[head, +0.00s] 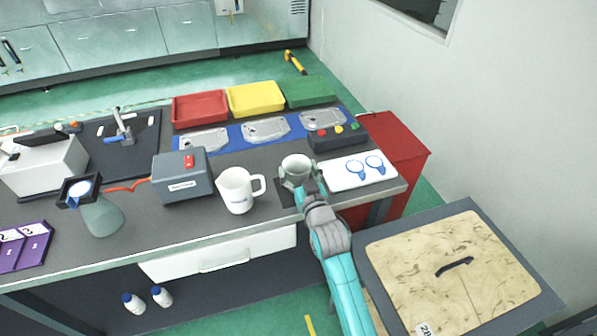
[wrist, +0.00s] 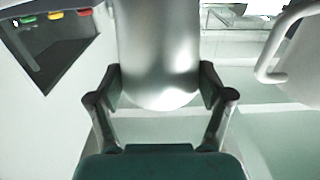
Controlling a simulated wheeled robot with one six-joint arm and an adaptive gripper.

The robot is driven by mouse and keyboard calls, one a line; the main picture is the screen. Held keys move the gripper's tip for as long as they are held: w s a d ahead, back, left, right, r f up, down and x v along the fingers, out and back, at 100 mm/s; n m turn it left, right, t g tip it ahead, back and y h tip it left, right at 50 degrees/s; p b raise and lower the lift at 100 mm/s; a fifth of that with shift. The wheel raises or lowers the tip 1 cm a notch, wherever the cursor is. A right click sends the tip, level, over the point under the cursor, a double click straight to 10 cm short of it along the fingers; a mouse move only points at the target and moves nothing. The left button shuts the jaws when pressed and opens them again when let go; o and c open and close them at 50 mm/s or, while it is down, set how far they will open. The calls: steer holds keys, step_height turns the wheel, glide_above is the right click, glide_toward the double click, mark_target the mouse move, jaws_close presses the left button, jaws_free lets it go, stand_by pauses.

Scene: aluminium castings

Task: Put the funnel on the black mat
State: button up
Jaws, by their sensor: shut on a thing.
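The funnel (head: 296,164), a pale grey, wide-mouthed piece, is at the front right of the bench in the head view. My gripper (head: 301,184) is shut on it from the front. In the wrist view the smooth, silvery funnel (wrist: 158,50) is between my two fingers (wrist: 160,90). Its lower part is hidden behind my gripper in the head view. A small black mat (head: 285,195) shows under and left of the gripper, partly covered. I cannot tell whether the funnel touches the mat or is above it.
A white jug (head: 236,192) stands close on the left. A white board with blue rings (head: 345,183) lies close on the right. A dark button box (head: 334,137) is behind. A grey box (head: 182,178) and flask (head: 101,217) stand further left.

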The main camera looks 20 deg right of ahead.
steer(key=shift+f, duration=0.25)
steer(key=shift+f, duration=0.15)
steer(key=o, duration=1.2)
steer(key=shift+c, duration=0.2)
steer(key=shift+r, duration=0.2)
steer(key=s, duration=1.2)
